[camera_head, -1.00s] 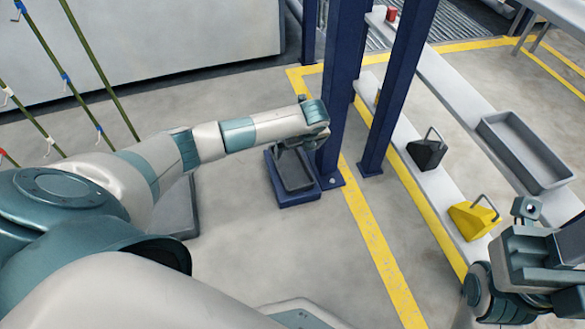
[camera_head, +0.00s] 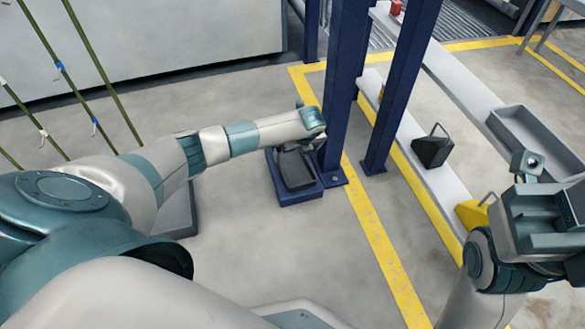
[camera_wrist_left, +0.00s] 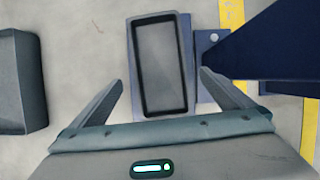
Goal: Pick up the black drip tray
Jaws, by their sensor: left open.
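The black drip tray (camera_head: 297,172) is a shallow rectangle with a raised dark rim and grey floor. It lies on a low blue base (camera_head: 303,198) on the floor, beside a blue post. In the left wrist view the tray (camera_wrist_left: 165,62) is upright in the middle. My left gripper (camera_head: 296,145) is above the tray's far end and partly hides it. In the left wrist view my left gripper (camera_wrist_left: 161,80) is open and empty, one finger on each side of the tray, apart from it. My right gripper (camera_head: 535,205) is at the right edge; its jaws are unclear.
Blue posts (camera_head: 341,100) stand close to the right of the tray; one also fills the right of the left wrist view (camera_wrist_left: 275,45). A black handled box (camera_head: 432,150) and a grey bin (camera_head: 535,140) are farther right.

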